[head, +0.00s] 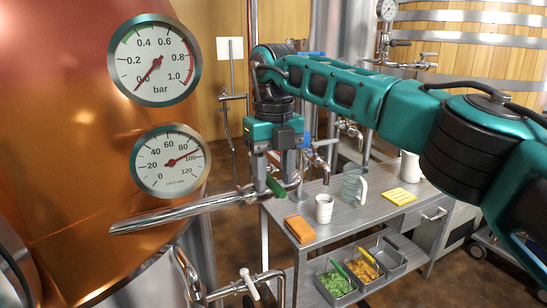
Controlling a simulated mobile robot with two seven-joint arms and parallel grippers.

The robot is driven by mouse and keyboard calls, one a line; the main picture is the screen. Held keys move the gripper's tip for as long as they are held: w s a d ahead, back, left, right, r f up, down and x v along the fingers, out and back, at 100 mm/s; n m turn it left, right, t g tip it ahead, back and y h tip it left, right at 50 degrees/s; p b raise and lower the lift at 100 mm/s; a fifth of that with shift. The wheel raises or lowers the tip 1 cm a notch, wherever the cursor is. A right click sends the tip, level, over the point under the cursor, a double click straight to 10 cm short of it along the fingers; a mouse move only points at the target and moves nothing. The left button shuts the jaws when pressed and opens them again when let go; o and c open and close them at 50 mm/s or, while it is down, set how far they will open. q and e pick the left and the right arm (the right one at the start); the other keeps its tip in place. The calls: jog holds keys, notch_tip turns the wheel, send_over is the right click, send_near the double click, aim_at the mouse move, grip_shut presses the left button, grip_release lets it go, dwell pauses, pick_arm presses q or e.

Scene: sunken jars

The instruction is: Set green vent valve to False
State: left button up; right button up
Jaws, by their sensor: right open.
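The green vent valve handle (276,187) sits on the steel pipe (190,212) that runs along the side of the copper tank. It is a small green lever, tilted down to the right. My right gripper (275,175) hangs over it, pointing down, with its fingers apart. The handle shows just below and between the fingertips; I cannot tell whether they touch it. The gripper hides part of the valve body behind it. My left gripper is not in view.
The copper tank (70,130) carries a pressure gauge (155,60) near 0.0 bar and a temperature gauge (168,160) between 80 and 100. A metal table (335,212) holds a white mug (324,209), a glass jug (353,185) and an orange block (299,229). A white-handled valve (249,283) is lower down.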

jog(key=shift+f, duration=0.8)
grip_shut()
jog(key=shift+f+b, duration=0.1)
jog(key=shift+b, duration=0.5)
jog(key=shift+a+r, duration=0.2)
jog(key=shift+m, duration=0.4)
jog(key=shift+o, duration=0.6)
grip_release()
jog(key=shift+s, duration=0.1)
